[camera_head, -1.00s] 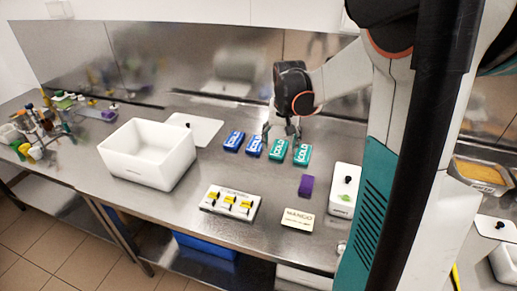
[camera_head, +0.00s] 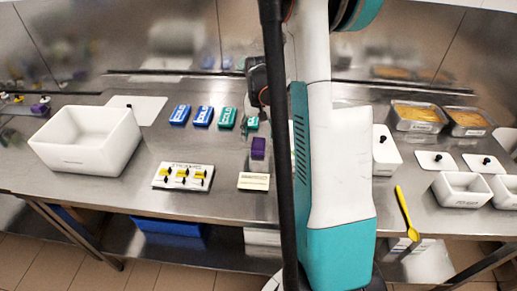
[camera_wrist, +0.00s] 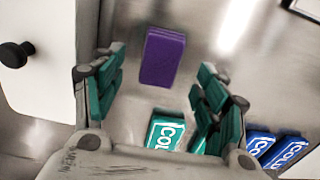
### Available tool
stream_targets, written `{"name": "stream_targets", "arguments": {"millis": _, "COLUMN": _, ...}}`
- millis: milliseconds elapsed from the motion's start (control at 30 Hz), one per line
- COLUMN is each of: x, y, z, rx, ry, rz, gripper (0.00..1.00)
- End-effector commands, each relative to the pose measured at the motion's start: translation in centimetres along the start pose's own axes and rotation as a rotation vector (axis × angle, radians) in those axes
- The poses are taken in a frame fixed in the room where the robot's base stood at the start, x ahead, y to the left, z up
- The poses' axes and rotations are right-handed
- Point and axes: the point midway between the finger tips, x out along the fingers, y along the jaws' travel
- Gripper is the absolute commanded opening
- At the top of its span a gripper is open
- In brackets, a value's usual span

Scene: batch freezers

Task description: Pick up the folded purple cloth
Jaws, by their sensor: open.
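The folded purple cloth (camera_head: 259,147) lies flat on the steel counter, above the small cream card in the head view. In the wrist view the cloth (camera_wrist: 162,57) is in the upper middle, ahead of my fingertips and between their lines, with a gap to them. My gripper (camera_wrist: 158,88) is open and empty, one green-padded finger on each side. In the head view my gripper (camera_head: 249,126) is largely hidden behind my arm and a dark post, just above the cloth in the picture.
Green cold packs (camera_head: 227,117) and blue cold packs (camera_head: 203,116) lie beside the gripper. A white lidded container (camera_head: 384,152) stands right of the cloth. A cream card (camera_head: 254,181), a white block with yellow parts (camera_head: 183,177) and a white tub (camera_head: 88,140) stand left and in front.

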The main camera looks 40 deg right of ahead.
Motion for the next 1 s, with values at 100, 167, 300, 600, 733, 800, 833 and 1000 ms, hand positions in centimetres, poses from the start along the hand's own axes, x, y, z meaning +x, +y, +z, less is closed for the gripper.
{"name": "stream_targets", "arguments": {"millis": 100, "x": 0.7, "y": 0.0, "z": 0.0, "rx": 0.000, "ry": 0.000, "rz": 0.000, "gripper": 0.67}}
{"name": "stream_targets", "arguments": {"millis": 167, "x": 1.4, "y": -0.1, "z": -0.1, "rx": 0.000, "ry": 0.000, "rz": 0.000, "gripper": 0.67}}
{"name": "stream_targets", "arguments": {"millis": 300, "x": 3.5, "y": -0.2, "z": -0.3, "rx": 0.000, "ry": 0.000, "rz": 0.000, "gripper": 0.67}}
{"name": "stream_targets", "arguments": {"millis": 600, "x": 5.2, "y": -0.1, "z": -0.2, "rx": 0.000, "ry": 0.000, "rz": 0.000, "gripper": 0.67}}
{"name": "stream_targets", "arguments": {"millis": 733, "x": 5.2, "y": -0.1, "z": -0.2, "rx": 0.000, "ry": 0.000, "rz": 0.000, "gripper": 0.58}}
{"name": "stream_targets", "arguments": {"millis": 800, "x": 5.2, "y": -0.1, "z": -0.2, "rx": 0.000, "ry": 0.000, "rz": 0.000, "gripper": 0.42}}
{"name": "stream_targets", "arguments": {"millis": 833, "x": 5.2, "y": -0.1, "z": -0.2, "rx": 0.000, "ry": 0.000, "rz": 0.000, "gripper": 0.35}}
{"name": "stream_targets", "arguments": {"millis": 1000, "x": 5.2, "y": -0.1, "z": -0.2, "rx": 0.000, "ry": 0.000, "rz": 0.000, "gripper": 0.19}}
